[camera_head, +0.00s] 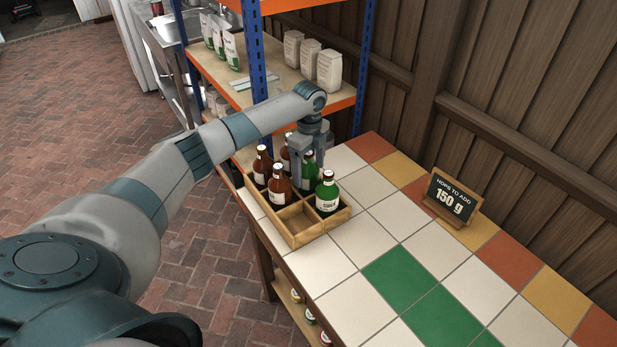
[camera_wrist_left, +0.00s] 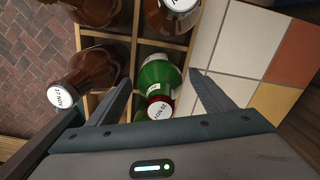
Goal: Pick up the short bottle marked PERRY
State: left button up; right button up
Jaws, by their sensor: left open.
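A divided wooden crate (camera_head: 300,237) holds several brown and green bottles. My left gripper (camera_head: 309,165) points down into the crate, open, beside a green bottle (camera_head: 309,176) that it partly hides. Another green bottle (camera_head: 327,197) stands nearer in the front right part. Brown bottles (camera_head: 280,187) stand to the left. In the left wrist view, a green bottle (camera_wrist_left: 158,76) with a red collar and a white dated cap lies between the spread fingers (camera_wrist_left: 162,84). The labels are too small to read, so I cannot tell which bottle is PERRY. My right gripper is out of view.
The crate stands on a tiled counter (camera_head: 391,219), mostly clear to its right. A small sign (camera_head: 451,197) reading 150 g stands near the wooden wall. A shelf rack with a blue post (camera_head: 256,50) and white packages (camera_head: 329,70) is close behind the arm.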

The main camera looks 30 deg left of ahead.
pick_arm(q)
jog(key=shift+f, duration=0.85)
jog(key=shift+c, duration=0.4)
jog(key=c, duration=1.5)
